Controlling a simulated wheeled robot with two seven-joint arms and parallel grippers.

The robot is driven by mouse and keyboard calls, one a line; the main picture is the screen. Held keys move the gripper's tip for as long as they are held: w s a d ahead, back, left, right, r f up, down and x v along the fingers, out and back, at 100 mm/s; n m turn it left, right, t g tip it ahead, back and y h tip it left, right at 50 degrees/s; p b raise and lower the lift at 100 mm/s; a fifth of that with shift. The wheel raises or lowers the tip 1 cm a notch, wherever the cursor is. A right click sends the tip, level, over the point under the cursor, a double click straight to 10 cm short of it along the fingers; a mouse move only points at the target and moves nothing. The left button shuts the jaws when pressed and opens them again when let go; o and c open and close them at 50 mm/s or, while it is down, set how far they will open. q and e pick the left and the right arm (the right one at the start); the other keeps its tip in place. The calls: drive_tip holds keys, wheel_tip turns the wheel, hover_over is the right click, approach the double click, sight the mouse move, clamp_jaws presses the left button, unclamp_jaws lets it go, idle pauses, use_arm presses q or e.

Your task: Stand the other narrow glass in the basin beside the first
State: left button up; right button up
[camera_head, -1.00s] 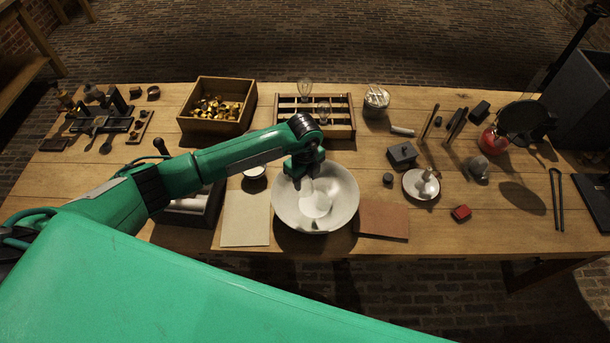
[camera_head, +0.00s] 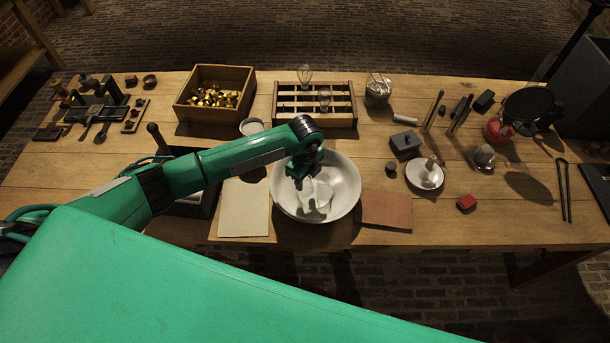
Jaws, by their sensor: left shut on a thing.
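The basin (camera_head: 349,188) is a wide white bowl near the table's front middle. My left gripper (camera_head: 306,178) points down over the basin's left-centre part. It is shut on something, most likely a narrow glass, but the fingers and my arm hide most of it. Pale, smooth shapes (camera_head: 318,196) show inside the basin just below the gripper. I cannot tell the held piece from a glass standing there, nor whether they touch. My right gripper does not show.
Behind the basin is a wooden rack (camera_head: 315,121) with clear bulb-shaped glass pieces. A wooden box (camera_head: 180,110) of brass parts stands back left. A pale sheet (camera_head: 243,215) and a brown sheet (camera_head: 386,212) flank the basin. A saucer (camera_head: 412,181) is to the right.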

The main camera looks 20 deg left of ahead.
use_arm(q)
drive_tip(key=shift+f, duration=0.55)
drive_tip(key=shift+f+b, duration=0.3)
drive_tip(key=shift+b, duration=0.1)
drive_tip(key=o, duration=1.1)
drive_tip(key=shift+o, duration=0.9)
